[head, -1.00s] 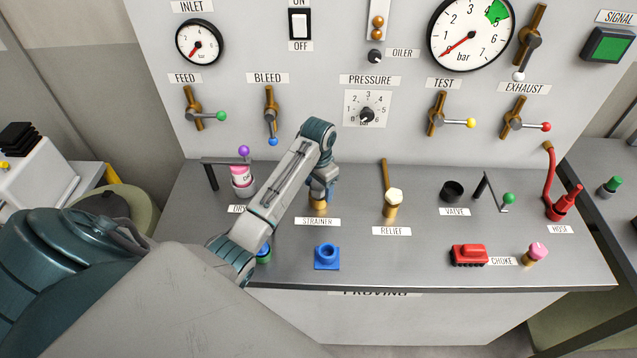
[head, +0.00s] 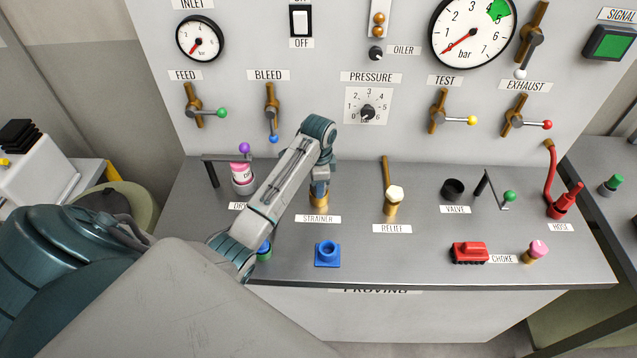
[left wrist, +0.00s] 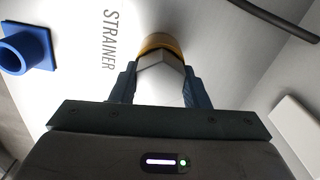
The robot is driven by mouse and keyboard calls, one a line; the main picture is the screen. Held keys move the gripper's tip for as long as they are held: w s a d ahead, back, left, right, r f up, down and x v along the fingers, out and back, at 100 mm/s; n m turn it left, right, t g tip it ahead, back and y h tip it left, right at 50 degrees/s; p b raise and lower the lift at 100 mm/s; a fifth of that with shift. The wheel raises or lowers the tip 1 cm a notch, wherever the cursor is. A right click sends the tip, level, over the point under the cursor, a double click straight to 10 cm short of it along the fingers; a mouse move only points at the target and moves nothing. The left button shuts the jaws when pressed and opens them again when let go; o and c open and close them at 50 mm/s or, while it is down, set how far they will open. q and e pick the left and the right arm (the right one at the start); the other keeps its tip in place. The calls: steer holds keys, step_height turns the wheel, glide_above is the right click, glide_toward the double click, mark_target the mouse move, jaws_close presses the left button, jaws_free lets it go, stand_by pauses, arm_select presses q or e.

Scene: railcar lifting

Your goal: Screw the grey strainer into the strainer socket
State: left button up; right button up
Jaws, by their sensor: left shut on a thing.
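My left gripper (head: 319,190) points down at the strainer socket, behind the STRAINER label (head: 318,219). In the left wrist view the gripper (left wrist: 160,88) is shut on the grey strainer (left wrist: 161,80), a grey-white faceted piece between its two fingers. The brass strainer socket (left wrist: 160,42) shows right at the strainer's far side; its brass also shows below the fingers in the head view (head: 318,204). The strainer lines up with the socket and appears to meet it; how deep it sits is hidden. My right gripper is not in view.
A blue square-based socket piece (head: 327,254) stands in front of the label. The brass relief fitting (head: 394,200) with a pale hex top stands to the right. A pink-and-white canister (head: 242,178) under a dark bracket stands left, partly behind my arm.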

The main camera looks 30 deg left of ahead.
arm_select(q)
steer(key=m, duration=0.7)
steer(key=shift+m, duration=0.3)
steer(key=o, duration=0.8)
steer(key=shift+d, duration=0.1)
